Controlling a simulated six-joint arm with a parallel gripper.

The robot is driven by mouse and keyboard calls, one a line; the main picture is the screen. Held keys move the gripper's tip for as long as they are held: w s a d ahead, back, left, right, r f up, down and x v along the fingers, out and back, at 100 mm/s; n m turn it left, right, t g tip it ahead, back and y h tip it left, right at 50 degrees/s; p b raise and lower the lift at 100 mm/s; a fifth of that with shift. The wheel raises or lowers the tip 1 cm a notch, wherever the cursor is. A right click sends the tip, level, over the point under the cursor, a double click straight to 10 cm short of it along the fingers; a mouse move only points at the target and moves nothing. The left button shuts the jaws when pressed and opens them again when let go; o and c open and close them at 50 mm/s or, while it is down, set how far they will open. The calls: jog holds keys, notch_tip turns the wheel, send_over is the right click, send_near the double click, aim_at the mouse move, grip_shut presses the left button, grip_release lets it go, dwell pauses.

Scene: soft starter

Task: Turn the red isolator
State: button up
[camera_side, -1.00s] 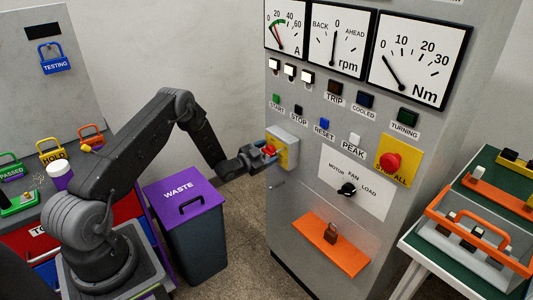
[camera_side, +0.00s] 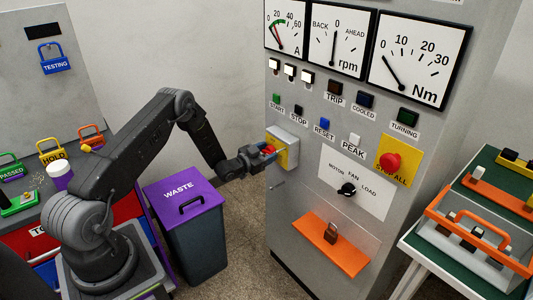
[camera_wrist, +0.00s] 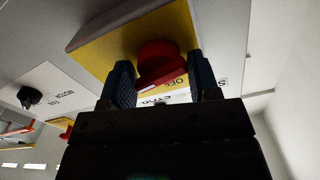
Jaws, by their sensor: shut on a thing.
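The red isolator (camera_wrist: 157,52) is a red knob with a bar handle on a yellow plate. The plate is on the front of a grey box on the cabinet's left side. It also shows small in the side view (camera_side: 268,150). My gripper (camera_wrist: 160,68) is shut on its handle, with one blue-tipped finger on each side of the bar. In the side view my gripper (camera_side: 265,156) reaches the isolator from the left and partly hides it. Part of the plate's lettering shows upside down in the wrist view, with "OFF" readable.
The grey cabinet (camera_side: 290,215) carries gauges, buttons, a black selector knob (camera_side: 347,189), a red stop button (camera_side: 391,161) and an orange shelf (camera_side: 330,248) with a padlock. A purple-lidded waste bin (camera_side: 184,197) stands below my arm. Open floor lies between bin and cabinet.

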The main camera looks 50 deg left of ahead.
jog(key=n, duration=0.4)
jog(key=shift+a+n, duration=0.1)
jog(key=shift+n, duration=0.2)
jog(key=n, duration=0.3)
jog(key=shift+n, duration=0.3)
jog(key=n, duration=0.3)
jog(key=shift+n, duration=0.3)
jog(key=shift+a+f+n, duration=0.1)
jog(key=shift+n, duration=1.7)
jog(key=o, duration=0.7)
jog(key=s, duration=1.4)
jog(key=shift+w, duration=0.1)
